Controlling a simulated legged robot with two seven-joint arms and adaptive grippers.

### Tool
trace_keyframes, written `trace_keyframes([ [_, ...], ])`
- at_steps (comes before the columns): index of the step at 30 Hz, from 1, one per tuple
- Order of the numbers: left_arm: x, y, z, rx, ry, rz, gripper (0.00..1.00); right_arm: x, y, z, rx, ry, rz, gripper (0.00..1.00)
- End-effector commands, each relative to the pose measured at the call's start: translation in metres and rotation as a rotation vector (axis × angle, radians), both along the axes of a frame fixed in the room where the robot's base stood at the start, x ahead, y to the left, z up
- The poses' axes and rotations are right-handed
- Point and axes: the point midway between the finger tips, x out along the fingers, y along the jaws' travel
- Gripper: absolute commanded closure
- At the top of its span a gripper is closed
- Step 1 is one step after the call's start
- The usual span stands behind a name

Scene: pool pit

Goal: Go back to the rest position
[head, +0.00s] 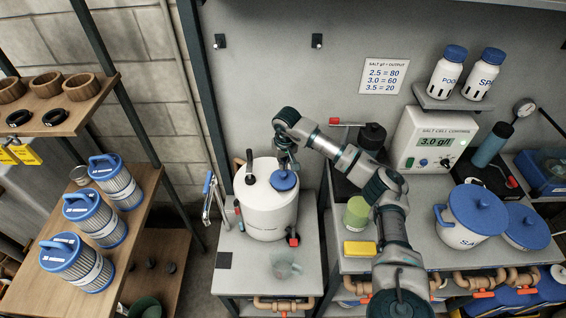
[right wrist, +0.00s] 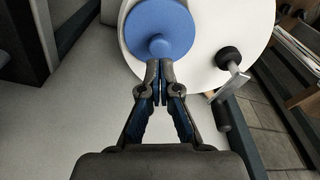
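My right gripper (head: 286,164) is just above and behind the blue lid (head: 284,181) on top of the white tank (head: 266,212). In the right wrist view its two fingers (right wrist: 160,72) are drawn together with only a thin gap and nothing visible between them. The lid's round knob (right wrist: 158,46) shows just beyond the fingertips; whether they touch it I cannot tell. My right arm (head: 360,175) reaches across from the lower right. My left gripper and left arm are not in view.
A side table (head: 240,274) carries the tank and a glass cup (head: 285,266). Blue-capped filters (head: 77,262) stand on the left wooden shelf.

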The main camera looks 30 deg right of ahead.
Motion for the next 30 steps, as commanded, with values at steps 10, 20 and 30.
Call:
trace_keyframes([
  [10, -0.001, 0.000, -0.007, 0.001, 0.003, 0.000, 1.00, 0.000, 0.000, -0.012, -0.001, 0.001, 0.000, 1.00],
  [20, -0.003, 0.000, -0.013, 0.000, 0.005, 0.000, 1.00, 0.000, 0.000, -0.022, -0.001, 0.001, 0.000, 1.00],
  [30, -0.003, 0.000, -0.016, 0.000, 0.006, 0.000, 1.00, 0.000, 0.000, -0.027, 0.000, 0.001, 0.000, 1.00],
])
